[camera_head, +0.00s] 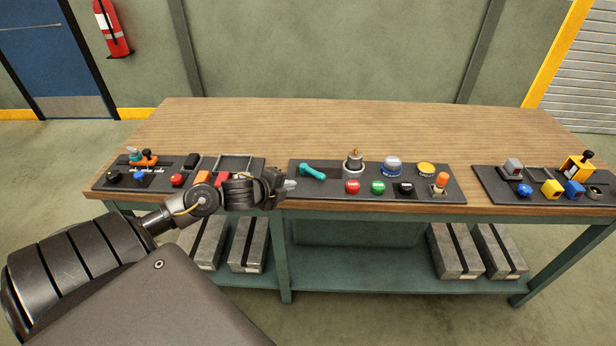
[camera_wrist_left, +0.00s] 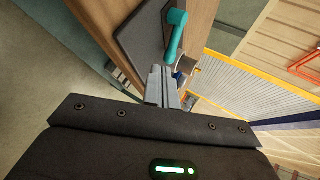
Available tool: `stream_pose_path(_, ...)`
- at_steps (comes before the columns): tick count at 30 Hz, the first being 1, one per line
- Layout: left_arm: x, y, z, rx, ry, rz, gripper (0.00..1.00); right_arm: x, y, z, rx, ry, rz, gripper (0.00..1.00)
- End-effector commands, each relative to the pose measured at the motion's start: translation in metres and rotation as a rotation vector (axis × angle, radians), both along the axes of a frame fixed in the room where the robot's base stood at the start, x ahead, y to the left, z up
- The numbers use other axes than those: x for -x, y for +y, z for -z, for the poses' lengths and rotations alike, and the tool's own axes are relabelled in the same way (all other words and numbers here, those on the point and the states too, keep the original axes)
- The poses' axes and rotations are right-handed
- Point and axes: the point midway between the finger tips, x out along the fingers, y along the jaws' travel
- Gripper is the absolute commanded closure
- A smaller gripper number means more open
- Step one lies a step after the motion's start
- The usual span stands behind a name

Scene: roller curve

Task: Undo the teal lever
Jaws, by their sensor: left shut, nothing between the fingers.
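The teal lever (camera_head: 313,173) lies on the left part of the middle black panel (camera_head: 325,192), its rounded end at the upper left and its arm slanting down to the right. It also shows in the left wrist view (camera_wrist_left: 175,36), just beyond the fingertips. My left gripper (camera_head: 291,186) is shut and empty at the panel's left edge, a little left of and below the lever, apart from it in the head view. Its closed fingers show in the left wrist view (camera_wrist_left: 161,84). My right gripper is not in view.
A left panel (camera_head: 110,172) and a right panel (camera_head: 490,190) carry more controls. The wooden table (camera_head: 300,125) behind is clear.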

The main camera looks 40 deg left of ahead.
Motion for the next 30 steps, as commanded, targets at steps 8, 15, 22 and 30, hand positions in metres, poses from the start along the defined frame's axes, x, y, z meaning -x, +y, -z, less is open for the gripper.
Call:
stream_pose_path(8,-0.051,0.0,0.027,0.005,-0.002,-0.002,1.0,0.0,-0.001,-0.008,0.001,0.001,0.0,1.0)
stream_pose_path(15,-0.081,0.0,0.027,0.002,-0.001,-0.001,1.0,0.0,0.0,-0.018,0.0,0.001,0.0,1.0)
stream_pose_path(22,-0.089,0.0,0.028,0.001,0.0,0.0,1.0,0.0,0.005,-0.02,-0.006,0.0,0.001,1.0)
stream_pose_path(30,-0.089,0.0,0.028,0.001,0.0,0.0,1.0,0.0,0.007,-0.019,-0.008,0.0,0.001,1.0)
